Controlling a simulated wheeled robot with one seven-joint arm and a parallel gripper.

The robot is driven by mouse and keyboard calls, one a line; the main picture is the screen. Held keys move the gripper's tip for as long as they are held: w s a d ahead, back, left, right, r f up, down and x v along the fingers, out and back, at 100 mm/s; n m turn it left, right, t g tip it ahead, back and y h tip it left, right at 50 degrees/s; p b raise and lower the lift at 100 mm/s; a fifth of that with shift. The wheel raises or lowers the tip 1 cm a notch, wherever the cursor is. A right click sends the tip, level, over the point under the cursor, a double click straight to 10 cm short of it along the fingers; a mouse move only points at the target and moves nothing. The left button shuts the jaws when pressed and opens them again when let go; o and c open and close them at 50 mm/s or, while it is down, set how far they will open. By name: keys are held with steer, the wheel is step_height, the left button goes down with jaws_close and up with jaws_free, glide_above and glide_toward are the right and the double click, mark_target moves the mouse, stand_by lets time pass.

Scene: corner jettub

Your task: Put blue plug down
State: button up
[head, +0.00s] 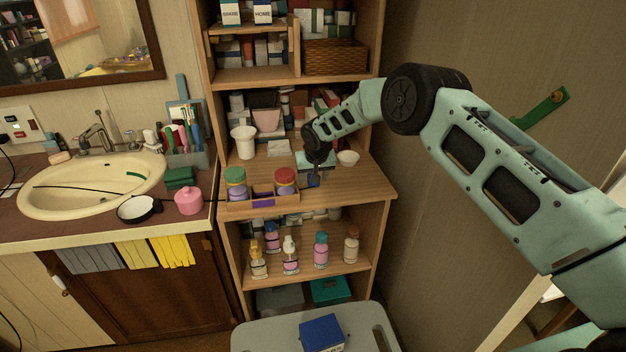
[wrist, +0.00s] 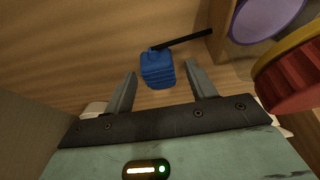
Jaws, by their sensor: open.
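The blue plug (wrist: 157,70) is a small ribbed blue block with a black cord running from its top to the upper right in the wrist view. It appears to sit on the wooden shelf (head: 365,187). My gripper (wrist: 161,76) is open, with one finger on each side of the plug and visible gaps between. In the head view my gripper (head: 318,178) points down over the shelf. A bit of blue shows beside it there, but the plug is mostly hidden.
A wooden tray (head: 262,202) with jars with green and red lids (head: 285,175) stands just left of my gripper. A white bowl (head: 348,158) is close on the right. The shelf's front right is clear. Bottles (head: 321,250) stand on the shelf below.

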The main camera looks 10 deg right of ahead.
steer(key=c, duration=1.1)
